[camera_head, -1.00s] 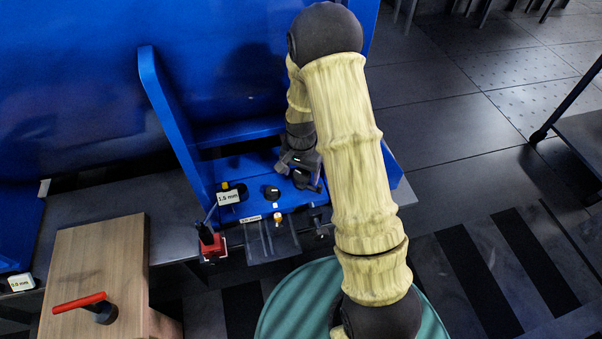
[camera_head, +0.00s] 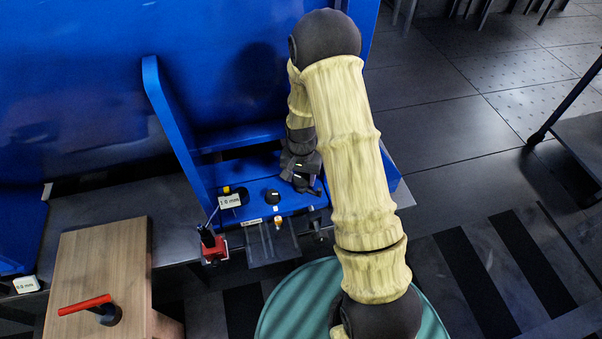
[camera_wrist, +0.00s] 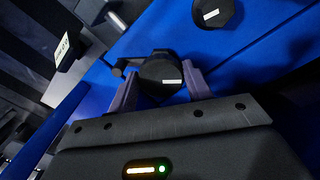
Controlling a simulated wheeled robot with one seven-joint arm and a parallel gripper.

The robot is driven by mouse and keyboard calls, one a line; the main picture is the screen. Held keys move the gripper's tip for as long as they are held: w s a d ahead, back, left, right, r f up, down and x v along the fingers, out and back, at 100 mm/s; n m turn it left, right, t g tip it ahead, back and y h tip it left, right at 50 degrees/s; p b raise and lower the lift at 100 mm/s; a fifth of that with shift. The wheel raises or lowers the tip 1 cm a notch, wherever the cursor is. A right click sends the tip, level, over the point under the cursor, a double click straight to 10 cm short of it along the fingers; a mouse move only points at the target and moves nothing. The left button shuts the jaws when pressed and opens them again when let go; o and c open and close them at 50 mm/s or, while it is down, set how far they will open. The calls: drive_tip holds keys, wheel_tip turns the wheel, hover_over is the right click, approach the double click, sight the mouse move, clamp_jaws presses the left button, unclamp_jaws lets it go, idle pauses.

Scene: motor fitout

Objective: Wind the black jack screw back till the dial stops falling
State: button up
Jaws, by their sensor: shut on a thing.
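My gripper (camera_wrist: 158,88) is shut on a black knob (camera_wrist: 160,76), taken as the jack screw's head. It has a white mark on top and a small handle-like stub at its left. The two grey fingers stand on either side of it. In the head view my gripper (camera_head: 303,187) is low over the blue bracket, and the held knob is mostly hidden. A white readout (camera_head: 229,201) stands to its left and seems to read about 1.0 mm. A white label plate (camera_wrist: 66,46) shows at the wrist view's upper left, its text too small to read.
Another black knob (camera_head: 272,196) is on the blue base (camera_head: 255,207) beside my gripper; a similar knob (camera_wrist: 212,12) shows in the wrist view. A red block (camera_head: 213,249) with a black post and a wooden block (camera_head: 95,262) with a red handle (camera_head: 84,304) stand at left.

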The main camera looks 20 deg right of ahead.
drive_tip(key=n+p, duration=0.3)
drive_tip(key=shift+r, duration=0.25)
drive_tip(key=n+p, duration=0.3)
drive_tip(key=n, duration=0.1)
drive_tip(key=shift+d, duration=0.15)
drive_tip(key=n+p, duration=0.2)
drive_tip(key=n, duration=0.1)
drive_tip(key=shift+n, duration=0.3)
drive_tip(key=shift+w+d+f+n+p, duration=0.1)
drive_tip(key=shift+f+n+p, duration=0.05)
drive_tip(key=shift+n+p, duration=1.2)
drive_tip(key=shift+n, duration=0.35)
drive_tip(key=o, duration=1)
drive_tip(key=shift+f, duration=0.1)
